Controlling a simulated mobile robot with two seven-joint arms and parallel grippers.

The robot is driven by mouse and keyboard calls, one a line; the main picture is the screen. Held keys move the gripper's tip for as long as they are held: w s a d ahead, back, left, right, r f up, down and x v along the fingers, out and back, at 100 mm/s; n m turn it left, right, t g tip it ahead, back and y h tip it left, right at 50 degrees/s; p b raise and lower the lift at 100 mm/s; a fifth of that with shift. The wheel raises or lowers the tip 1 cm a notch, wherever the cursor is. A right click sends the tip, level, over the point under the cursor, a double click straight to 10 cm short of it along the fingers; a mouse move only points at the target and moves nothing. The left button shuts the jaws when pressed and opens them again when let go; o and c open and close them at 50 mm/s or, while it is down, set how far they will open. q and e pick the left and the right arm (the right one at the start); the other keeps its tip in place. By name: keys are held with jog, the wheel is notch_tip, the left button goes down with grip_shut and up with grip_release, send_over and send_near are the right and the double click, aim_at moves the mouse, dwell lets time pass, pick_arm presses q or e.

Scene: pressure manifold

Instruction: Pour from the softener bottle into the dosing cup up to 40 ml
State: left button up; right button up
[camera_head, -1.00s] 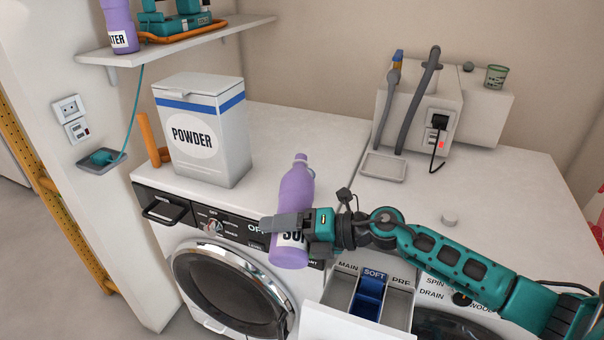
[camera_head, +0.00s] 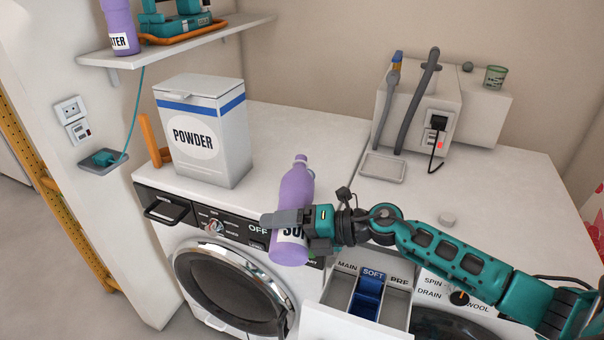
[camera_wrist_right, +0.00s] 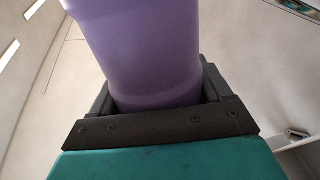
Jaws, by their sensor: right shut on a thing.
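The purple softener bottle (camera_head: 293,195), with a label partly hidden by the gripper, is held nearly upright with a slight tilt in front of the washing machine tops. My right gripper (camera_head: 290,222) is shut around its body. In the right wrist view the purple bottle (camera_wrist_right: 145,50) fills the space between the jaws. A small green cup with markings, which looks like the dosing cup (camera_head: 495,77), stands on the white box at the back right, far from the gripper. Its contents cannot be seen. My left gripper is not in view.
A powder box (camera_head: 205,135) stands on the left machine. An open detergent drawer (camera_head: 368,295) is below and right of the bottle. A shelf (camera_head: 180,47) holds another purple bottle (camera_head: 118,27).

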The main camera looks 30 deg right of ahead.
jog(key=shift+w+r+m+p, duration=0.15)
jog(key=shift+r+m+p, duration=0.25)
jog(key=shift+r+p, duration=0.45)
dwell(0.6)
jog(key=shift+r, duration=0.25)
dwell(0.5)
